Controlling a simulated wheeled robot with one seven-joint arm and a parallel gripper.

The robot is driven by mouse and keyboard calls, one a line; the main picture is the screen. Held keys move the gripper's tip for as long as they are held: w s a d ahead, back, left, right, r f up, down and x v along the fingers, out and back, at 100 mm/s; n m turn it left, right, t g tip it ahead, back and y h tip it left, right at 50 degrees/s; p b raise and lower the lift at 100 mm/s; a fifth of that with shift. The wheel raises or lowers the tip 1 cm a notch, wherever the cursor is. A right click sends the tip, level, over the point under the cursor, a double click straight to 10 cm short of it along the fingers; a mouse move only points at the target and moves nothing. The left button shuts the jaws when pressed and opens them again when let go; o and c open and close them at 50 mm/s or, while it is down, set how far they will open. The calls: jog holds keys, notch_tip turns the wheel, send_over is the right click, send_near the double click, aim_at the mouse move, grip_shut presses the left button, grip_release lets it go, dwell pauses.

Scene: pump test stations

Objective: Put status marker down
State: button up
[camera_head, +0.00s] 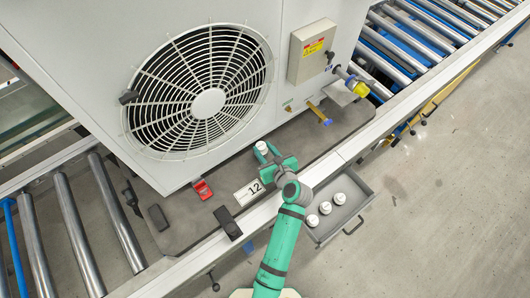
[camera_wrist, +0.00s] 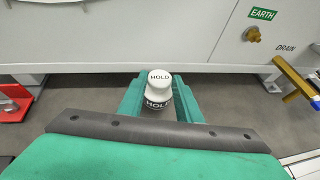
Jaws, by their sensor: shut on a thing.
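A white status marker (camera_wrist: 158,77) with HOLD written on its top and side is upright between the green fingers of my gripper (camera_wrist: 158,98). In the head view, the marker (camera_head: 262,146) and my gripper (camera_head: 266,154) are over the dark grey board, close to the front of the big white fan unit. My gripper is shut on the marker. I cannot tell whether the marker's base touches the board. Three more white markers (camera_head: 325,208) stand in an open grey drawer (camera_head: 345,219) at the lower right; their labels are too small to read.
The white fan unit (camera_head: 291,103) stands behind my gripper. On the dark board (camera_head: 185,226) lie a card reading 12 (camera_head: 249,192), a red clamp-like part (camera_head: 202,189) and black blocks (camera_head: 228,222). A brass drain tap (camera_wrist: 292,77) with a blue tip juts out at the right.

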jog(key=shift+d+f, duration=0.15)
jog(key=shift+f, duration=1)
jog(key=shift+f, duration=0.1)
jog(key=o, duration=1.1)
jog(key=shift+w, duration=0.1)
